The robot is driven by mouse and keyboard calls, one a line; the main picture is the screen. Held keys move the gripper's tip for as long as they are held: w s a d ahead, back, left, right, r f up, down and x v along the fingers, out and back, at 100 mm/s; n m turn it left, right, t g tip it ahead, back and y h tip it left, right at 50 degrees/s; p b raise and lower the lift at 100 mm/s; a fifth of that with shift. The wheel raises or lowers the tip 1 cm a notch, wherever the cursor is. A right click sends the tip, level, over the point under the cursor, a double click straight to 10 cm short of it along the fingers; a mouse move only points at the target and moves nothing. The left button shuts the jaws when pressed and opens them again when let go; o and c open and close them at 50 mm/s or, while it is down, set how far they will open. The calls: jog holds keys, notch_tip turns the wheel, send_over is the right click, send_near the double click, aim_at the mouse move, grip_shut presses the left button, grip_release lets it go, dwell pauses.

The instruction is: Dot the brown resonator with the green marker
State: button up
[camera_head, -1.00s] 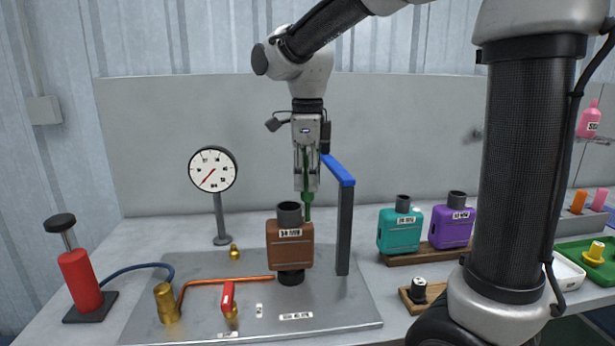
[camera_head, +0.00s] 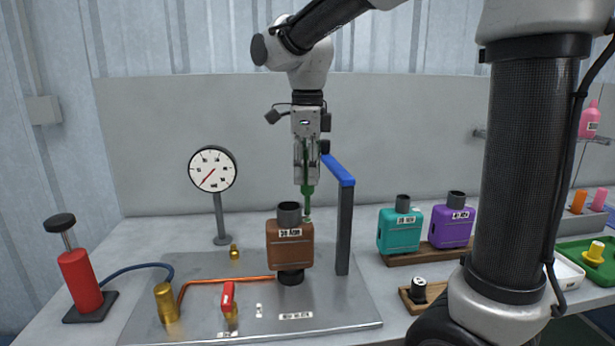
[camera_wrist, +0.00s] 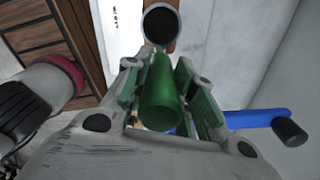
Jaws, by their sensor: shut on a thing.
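The brown resonator (camera_head: 290,252) stands upright on the metal plate, with a dark pipe stub on top and a white label on its upper front. My gripper (camera_head: 306,178) is shut on the green marker (camera_head: 308,192), which points down. The marker's lower end is beside the resonator's dark top stub, on its right, close to the top of the body. I cannot tell whether it touches. In the wrist view the marker (camera_wrist: 162,95) sits between the fingers, with the dark round stub of the resonator (camera_wrist: 160,24) beyond it.
A post with a blue arm (camera_head: 340,172) stands just right of the resonator. A pressure gauge (camera_head: 213,169), red pump (camera_head: 80,280) and copper pipe (camera_head: 225,281) are to the left. Teal (camera_head: 399,230) and purple (camera_head: 451,226) resonators stand on a wooden base at right.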

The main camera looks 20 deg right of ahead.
aim_at(307, 149)
jog(key=shift+r, duration=2.7)
